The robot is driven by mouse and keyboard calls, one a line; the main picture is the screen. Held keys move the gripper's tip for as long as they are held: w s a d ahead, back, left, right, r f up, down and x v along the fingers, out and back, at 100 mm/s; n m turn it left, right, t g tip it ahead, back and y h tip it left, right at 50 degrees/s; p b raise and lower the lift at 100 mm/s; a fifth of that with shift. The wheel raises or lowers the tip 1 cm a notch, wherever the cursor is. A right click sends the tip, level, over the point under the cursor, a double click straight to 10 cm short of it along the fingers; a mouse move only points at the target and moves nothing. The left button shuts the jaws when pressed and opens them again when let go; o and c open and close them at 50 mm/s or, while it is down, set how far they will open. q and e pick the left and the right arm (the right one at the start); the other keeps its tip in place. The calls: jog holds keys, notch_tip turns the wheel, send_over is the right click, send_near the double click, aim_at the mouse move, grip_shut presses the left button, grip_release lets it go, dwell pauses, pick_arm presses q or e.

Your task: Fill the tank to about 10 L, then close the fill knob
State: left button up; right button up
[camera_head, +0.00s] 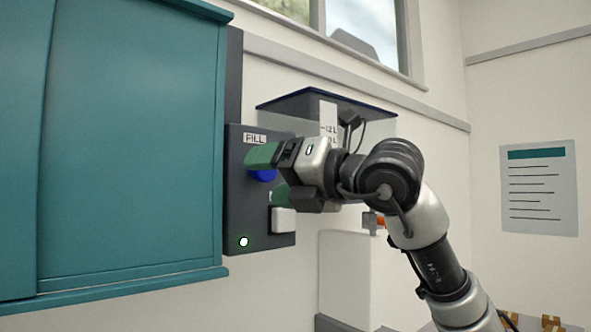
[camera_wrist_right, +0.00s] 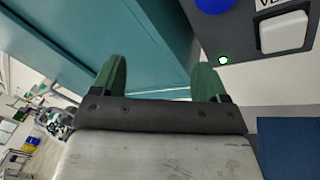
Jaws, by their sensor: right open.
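The blue fill knob (camera_head: 262,175) sits under the FILL label on a dark panel (camera_head: 236,215). It is partly hidden behind my right gripper (camera_head: 264,174), and its edge also shows at the top of the right wrist view (camera_wrist_right: 213,5). My right gripper has green fingers, is open and empty, and is in front of the panel near the knob; I cannot tell if it touches. The tank (camera_head: 290,110) is behind my arm, with a white scale strip reading 12 L near its top. Its water level is hidden. My left gripper is not in view.
A teal cabinet (camera_head: 130,150) stands close on the left of the panel. A white square button (camera_head: 283,220) and a lit green lamp (camera_head: 243,242) are low on the panel. A notice (camera_head: 540,188) hangs on the right wall.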

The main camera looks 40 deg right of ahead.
jog(key=d+r+m+t+h, duration=0.2)
jog(key=d+m+h, duration=0.3)
jog(key=h, duration=0.1)
jog(key=w+p, duration=0.2)
jog(key=w, duration=0.7)
jog(key=shift+a+f, duration=0.15)
jog(key=shift+a, duration=0.05)
jog(key=shift+s, duration=0.15)
jog(key=c, duration=0.9)
jog(key=shift+n+p, duration=0.3)
jog(key=shift+n, duration=1.3)
